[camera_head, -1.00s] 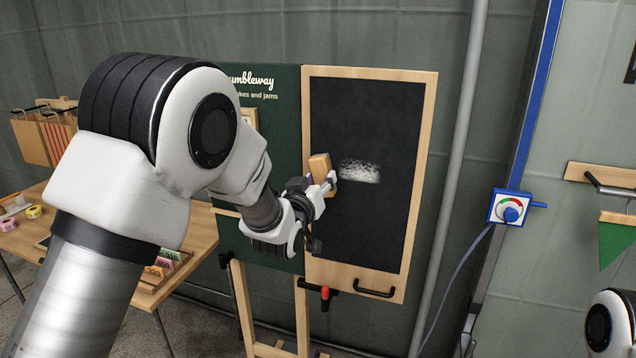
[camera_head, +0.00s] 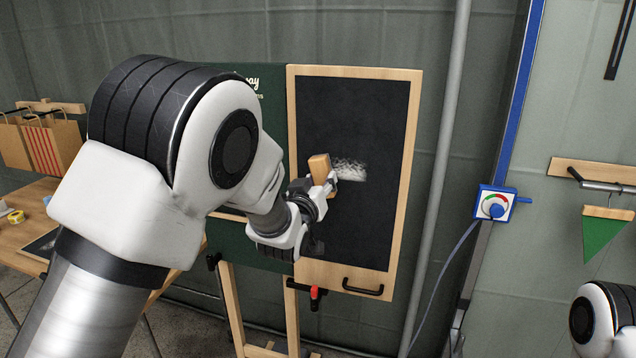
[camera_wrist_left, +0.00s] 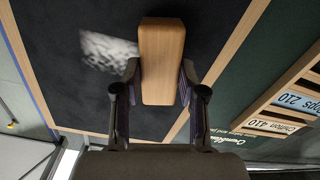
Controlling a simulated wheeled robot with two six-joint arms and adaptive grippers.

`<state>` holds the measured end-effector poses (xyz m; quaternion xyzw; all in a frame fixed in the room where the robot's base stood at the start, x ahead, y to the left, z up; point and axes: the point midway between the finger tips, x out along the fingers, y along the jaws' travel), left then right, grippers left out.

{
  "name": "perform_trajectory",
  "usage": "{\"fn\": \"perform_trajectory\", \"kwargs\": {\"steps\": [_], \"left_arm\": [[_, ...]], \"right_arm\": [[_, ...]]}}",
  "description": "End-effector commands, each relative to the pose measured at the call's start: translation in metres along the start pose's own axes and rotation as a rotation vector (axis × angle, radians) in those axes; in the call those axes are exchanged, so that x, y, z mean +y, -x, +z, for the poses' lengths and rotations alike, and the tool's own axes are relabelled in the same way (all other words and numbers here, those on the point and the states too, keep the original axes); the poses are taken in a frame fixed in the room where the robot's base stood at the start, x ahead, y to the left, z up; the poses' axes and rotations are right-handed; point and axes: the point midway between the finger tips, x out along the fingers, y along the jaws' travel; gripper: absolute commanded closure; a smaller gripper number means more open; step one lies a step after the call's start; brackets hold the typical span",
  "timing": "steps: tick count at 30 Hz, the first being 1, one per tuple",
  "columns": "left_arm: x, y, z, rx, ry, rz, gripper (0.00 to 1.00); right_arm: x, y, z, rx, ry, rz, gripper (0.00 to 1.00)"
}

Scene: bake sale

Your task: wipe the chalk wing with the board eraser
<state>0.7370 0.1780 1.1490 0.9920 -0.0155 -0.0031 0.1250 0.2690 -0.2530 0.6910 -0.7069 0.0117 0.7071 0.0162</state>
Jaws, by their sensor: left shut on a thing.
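My left gripper (camera_head: 328,180) is shut on the board eraser (camera_head: 318,167), a light wooden block. In the left wrist view the eraser (camera_wrist_left: 161,62) sits between the two fingers of the gripper (camera_wrist_left: 158,88). The gripper is in front of the black chalkboard wing (camera_head: 352,112), which has a light wood frame. A white chalk smudge (camera_head: 350,169) is on the board just right of the eraser in the head view; it also shows at the upper left in the left wrist view (camera_wrist_left: 106,50). I cannot tell whether the eraser touches the board. My right gripper is not in view.
A black handle (camera_head: 362,290) and a red-tipped clamp (camera_head: 316,293) are at the wing's lower frame. A grey pipe (camera_head: 441,170) and a blue dial box (camera_head: 494,203) stand to the right.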

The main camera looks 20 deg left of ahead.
Motion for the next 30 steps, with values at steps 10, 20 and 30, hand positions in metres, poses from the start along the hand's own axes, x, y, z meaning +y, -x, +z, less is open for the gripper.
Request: {"fn": "perform_trajectory", "kwargs": {"steps": [10, 20, 30], "left_arm": [[0.014, -0.001, 0.003, 0.000, -0.002, 0.002, 0.87], [0.030, -0.001, 0.007, 0.001, 0.000, 0.001, 0.87], [0.034, -0.002, 0.008, 0.000, -0.001, 0.001, 0.87]], "right_arm": [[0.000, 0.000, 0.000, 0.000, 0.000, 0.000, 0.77], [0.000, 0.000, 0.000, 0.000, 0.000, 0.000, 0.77], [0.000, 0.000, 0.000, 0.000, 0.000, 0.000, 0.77]]}}
